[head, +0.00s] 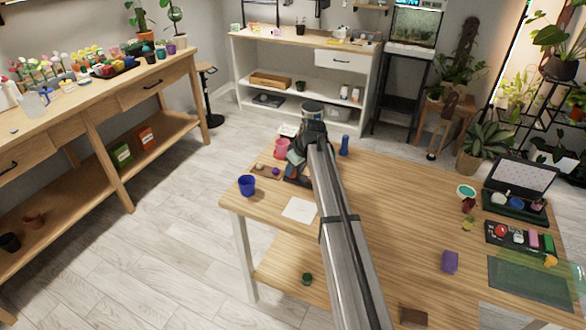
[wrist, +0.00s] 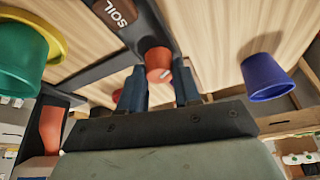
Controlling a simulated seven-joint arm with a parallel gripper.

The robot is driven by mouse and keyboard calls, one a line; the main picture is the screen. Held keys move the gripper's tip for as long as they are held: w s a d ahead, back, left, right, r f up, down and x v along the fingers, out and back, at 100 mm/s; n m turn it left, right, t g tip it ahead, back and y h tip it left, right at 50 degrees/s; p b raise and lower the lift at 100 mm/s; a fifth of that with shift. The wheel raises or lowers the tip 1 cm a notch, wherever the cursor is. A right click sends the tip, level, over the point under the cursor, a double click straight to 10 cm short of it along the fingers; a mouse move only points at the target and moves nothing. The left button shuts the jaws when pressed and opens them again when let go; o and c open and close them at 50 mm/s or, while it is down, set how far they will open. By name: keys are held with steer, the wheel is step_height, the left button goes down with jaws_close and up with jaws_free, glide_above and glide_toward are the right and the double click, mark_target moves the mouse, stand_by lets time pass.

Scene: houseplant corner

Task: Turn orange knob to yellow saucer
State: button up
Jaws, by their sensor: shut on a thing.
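The orange knob (wrist: 157,60) shows in the wrist view, low on a dark stand, with a small white mark on its lower right side. My gripper (wrist: 159,82) is shut on it, one dark finger on each side. The yellow saucer (wrist: 58,35) is at the upper left of the wrist view, with a green pot (wrist: 22,55) on it. The white mark does not face the saucer in this view. In the head view my gripper (head: 297,160) is at the far left part of the wooden table; my arm hides the knob, and I cannot make out the saucer.
A blue pot (wrist: 268,78) stands right of the knob in the wrist view; it also shows in the head view (head: 247,186). A brown part labelled SOIL (wrist: 117,14) is just above the knob. A pink pot (head: 281,148) stands close behind my gripper. White paper (head: 299,209) lies nearby.

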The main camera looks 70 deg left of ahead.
steer(key=shift+w+a+n+g+h, duration=0.1)
steer(key=shift+n+g+h, duration=0.2)
steer(key=shift+n, duration=0.75)
steer(key=shift+n+g+h, duration=0.2)
steer(key=shift+n+g, duration=0.1)
steer(key=shift+n, duration=0.75)
steer(key=o, duration=1)
steer(key=shift+o, duration=0.2)
steer(key=v, duration=1.4)
steer(key=shift+a, duration=0.1)
